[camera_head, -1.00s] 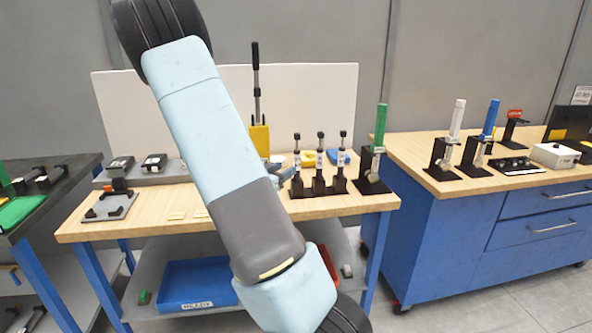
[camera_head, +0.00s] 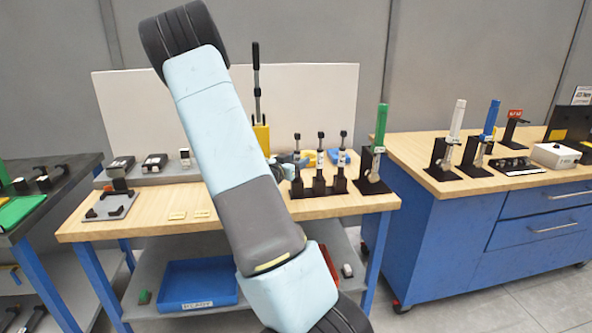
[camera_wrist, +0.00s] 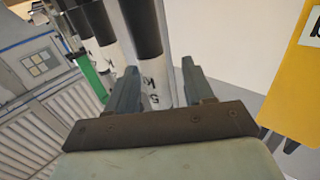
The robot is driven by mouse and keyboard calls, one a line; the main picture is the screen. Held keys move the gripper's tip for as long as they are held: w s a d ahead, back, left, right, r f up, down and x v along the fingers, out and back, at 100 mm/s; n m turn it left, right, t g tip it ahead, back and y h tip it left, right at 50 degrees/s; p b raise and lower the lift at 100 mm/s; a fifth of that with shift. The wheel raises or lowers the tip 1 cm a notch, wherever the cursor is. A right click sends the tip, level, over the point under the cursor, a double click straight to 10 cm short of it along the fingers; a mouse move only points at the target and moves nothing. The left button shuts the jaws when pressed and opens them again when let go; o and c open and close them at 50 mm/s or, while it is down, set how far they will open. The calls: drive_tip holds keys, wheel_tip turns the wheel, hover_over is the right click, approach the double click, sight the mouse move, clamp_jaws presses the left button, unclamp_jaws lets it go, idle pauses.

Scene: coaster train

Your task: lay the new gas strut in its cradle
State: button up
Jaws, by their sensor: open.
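Several gas struts, black and white, stand upright in a black rack (camera_head: 320,188) at the right of the wooden bench; the middle strut (camera_head: 320,158) is one of them. In the wrist view, a strut with a white labelled body and black upper part (camera_wrist: 150,72) stands between or just beyond my gripper's fingers (camera_wrist: 160,88). The fingers are apart, and I cannot tell whether either touches it. In the head view my gripper (camera_head: 284,169) is at the rack's left end, partly hidden by my arm. I cannot tell which fixture is the cradle.
A yellow device (camera_head: 261,138) with a tall black lever stands behind my gripper. A grey plate with a black fixture (camera_head: 112,204) lies at the bench's left. A blue tray (camera_head: 199,284) sits below. A green-topped tool (camera_head: 380,128) stands right of the rack.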

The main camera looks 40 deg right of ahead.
clamp_jaws()
idle(0.3)
idle(0.3)
